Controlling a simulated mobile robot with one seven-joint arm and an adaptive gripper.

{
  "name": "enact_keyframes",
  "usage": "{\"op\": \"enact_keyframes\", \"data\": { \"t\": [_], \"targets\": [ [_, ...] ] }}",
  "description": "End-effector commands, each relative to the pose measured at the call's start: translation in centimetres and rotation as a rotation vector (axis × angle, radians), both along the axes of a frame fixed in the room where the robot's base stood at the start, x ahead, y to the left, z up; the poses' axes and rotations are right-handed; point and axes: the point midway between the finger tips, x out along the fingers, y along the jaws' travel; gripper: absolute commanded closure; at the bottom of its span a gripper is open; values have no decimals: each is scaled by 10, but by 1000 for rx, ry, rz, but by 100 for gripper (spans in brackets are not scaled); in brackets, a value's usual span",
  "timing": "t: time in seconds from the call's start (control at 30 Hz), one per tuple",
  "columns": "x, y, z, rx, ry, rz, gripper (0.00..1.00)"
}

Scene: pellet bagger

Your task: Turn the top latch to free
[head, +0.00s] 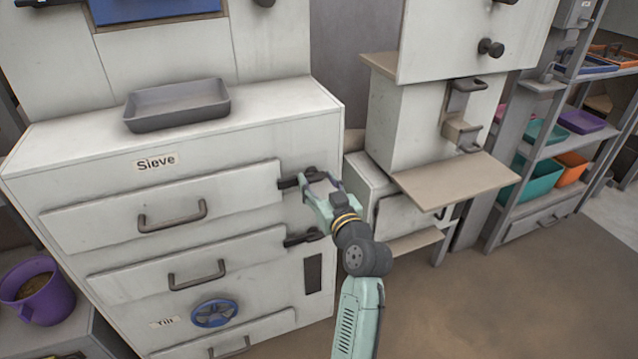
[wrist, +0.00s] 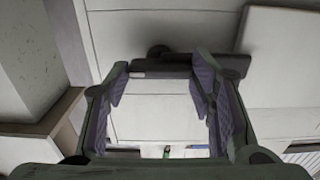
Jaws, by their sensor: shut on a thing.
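The top latch (head: 288,183) is a dark bar at the right end of the upper drawer on the grey Sieve cabinet. It lies about level across the drawer's edge. My gripper (head: 314,186) is at the latch's right end and hides part of it. In the wrist view the dark latch bar (wrist: 165,71) runs crosswise between the finger pads of my gripper (wrist: 159,76). The gripper is shut on the latch, with its fingers well apart along the bar. The exact contact at the pads is hard to see.
A second dark latch (head: 303,237) sits below, by the lower drawer, close under my wrist. Drawer handles (head: 172,216) stick out to the left. A beige shelf (head: 455,181) juts out on the right. The floor (head: 480,300) at the lower right is clear.

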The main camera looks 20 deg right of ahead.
Motion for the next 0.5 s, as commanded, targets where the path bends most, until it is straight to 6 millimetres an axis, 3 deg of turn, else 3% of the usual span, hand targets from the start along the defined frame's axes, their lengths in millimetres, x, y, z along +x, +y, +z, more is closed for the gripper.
{"op": "enact_keyframes", "data": {
  "t": [0.27,0.5],
  "targets": [
    [0,0,1,59,2,1,78],
    [0,1,2,219,7,2,78]
  ]
}}
